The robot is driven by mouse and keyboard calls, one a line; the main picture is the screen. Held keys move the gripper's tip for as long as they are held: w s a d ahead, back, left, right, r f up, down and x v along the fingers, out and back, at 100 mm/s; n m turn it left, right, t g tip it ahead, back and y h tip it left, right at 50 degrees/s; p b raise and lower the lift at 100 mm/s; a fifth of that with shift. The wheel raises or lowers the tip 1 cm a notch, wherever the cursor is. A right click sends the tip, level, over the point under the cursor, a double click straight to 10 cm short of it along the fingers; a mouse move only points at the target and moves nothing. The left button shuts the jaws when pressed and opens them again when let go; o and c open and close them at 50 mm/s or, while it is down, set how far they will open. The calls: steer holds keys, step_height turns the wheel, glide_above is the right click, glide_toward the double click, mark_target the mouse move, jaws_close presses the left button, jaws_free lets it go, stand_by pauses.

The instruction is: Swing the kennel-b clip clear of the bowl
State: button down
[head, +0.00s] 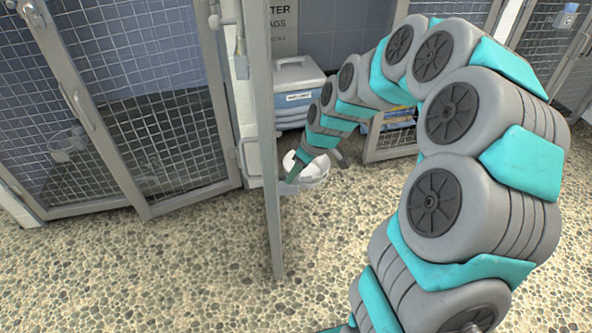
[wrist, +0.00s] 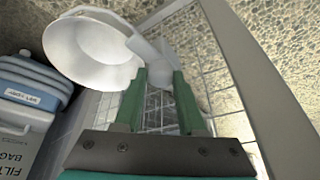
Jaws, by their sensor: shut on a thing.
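A white round bowl (wrist: 92,52) sits in a ring at the upper left of the wrist view. A pale clip (wrist: 160,58) reaches from beside the bowl down between my fingertips. My gripper (wrist: 160,75) has two green fingers shut on this clip; their exact contact is partly hidden. Mesh of a kennel door shows behind the fingers. In the head view the bowl (head: 314,168) is low beside the door, partly hidden by my gripper (head: 293,178). The clip cannot be made out there.
The kennel door (head: 262,140) stands edge-on, close to my arm. A bin with a blue-grey lid (head: 298,76) stands behind it. At left is a mesh kennel front (head: 140,75) with another bowl (head: 68,146). The pebbled floor (head: 150,275) in front is clear.

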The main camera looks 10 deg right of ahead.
steer(key=m, duration=0.2)
steer(key=m+h+p, duration=0.1)
steer(key=m, duration=0.1)
steer(key=shift+s+r+t+h, duration=0.1)
steer(key=shift+t+h, duration=0.2)
steer(key=shift+t, duration=0.1)
steer(key=shift+a+m+h+p, duration=0.1)
steer(key=shift+m+h+p, duration=0.3)
steer(key=shift+m+p, duration=0.7)
steer(key=shift+m+t+b, duration=0.3)
steer(key=shift+m+b, duration=0.05)
steer(key=shift+m, duration=0.05)
steer(key=c, duration=0.5)
jaws_free()
steer(key=v, duration=0.7)
steer(key=shift+r, duration=0.3)
steer(key=shift+s, duration=0.15)
